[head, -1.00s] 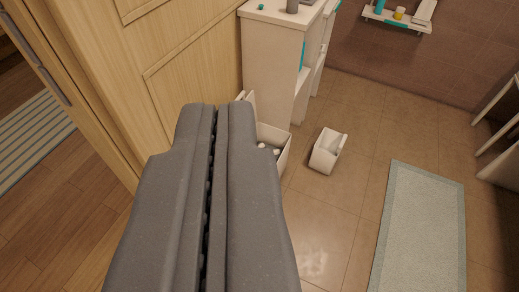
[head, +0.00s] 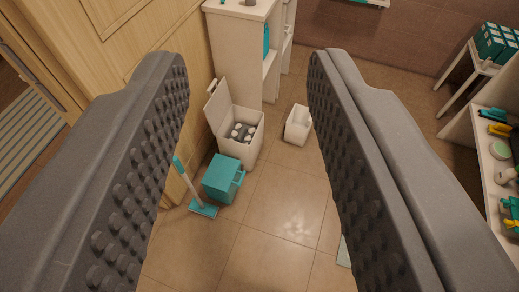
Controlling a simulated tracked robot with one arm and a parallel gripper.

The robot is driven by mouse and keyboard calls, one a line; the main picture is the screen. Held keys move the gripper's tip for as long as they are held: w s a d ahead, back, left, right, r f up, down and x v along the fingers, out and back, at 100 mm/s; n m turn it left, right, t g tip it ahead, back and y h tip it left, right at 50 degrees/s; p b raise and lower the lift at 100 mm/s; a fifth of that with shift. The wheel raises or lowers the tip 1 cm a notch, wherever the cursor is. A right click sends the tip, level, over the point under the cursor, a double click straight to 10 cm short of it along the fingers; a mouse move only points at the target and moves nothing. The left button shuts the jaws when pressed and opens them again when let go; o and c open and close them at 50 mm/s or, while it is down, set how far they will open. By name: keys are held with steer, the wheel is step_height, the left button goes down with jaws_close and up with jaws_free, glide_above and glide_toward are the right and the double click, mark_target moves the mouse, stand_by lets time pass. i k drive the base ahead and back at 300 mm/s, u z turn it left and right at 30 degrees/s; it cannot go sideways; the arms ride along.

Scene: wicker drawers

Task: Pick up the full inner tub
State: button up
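A white bin (head: 235,148) with its lid (head: 217,101) raised stands on the floor by the cabinet. Grey and white items (head: 242,132) fill its opening. They hide whether a separate inner tub sits inside. A smaller, open white tub (head: 297,128) stands on the floor to its right, apart from it, and looks mostly empty. My gripper (head: 248,65) is wide open and empty. Its two dark, studded fingers frame the bin, which lies beyond them on the floor.
A teal box (head: 222,180) stands just in front of the bin, beside a teal-headed brush or mop (head: 203,209). A white cabinet (head: 238,60) is behind, and a wooden door (head: 150,35) to the left. Shelves (head: 488,158) stand at right. The central tiled floor is clear.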

mark_target(243, 134)
steer(key=z, duration=0.75)
steer(key=k, duration=0.9)
steer(key=z, duration=0.95)
steer(key=i, duration=1.65)
steer(key=u, duration=0.55)
steer(key=i, duration=1.3)
steer(key=u, duration=1)
steer(key=i, duration=1.05)
steer(key=u, duration=1.05)
steer(key=i, duration=0.5)
steer(key=u, duration=0.15)
steer(key=k, duration=0.85)
steer(key=u, duration=0.2)
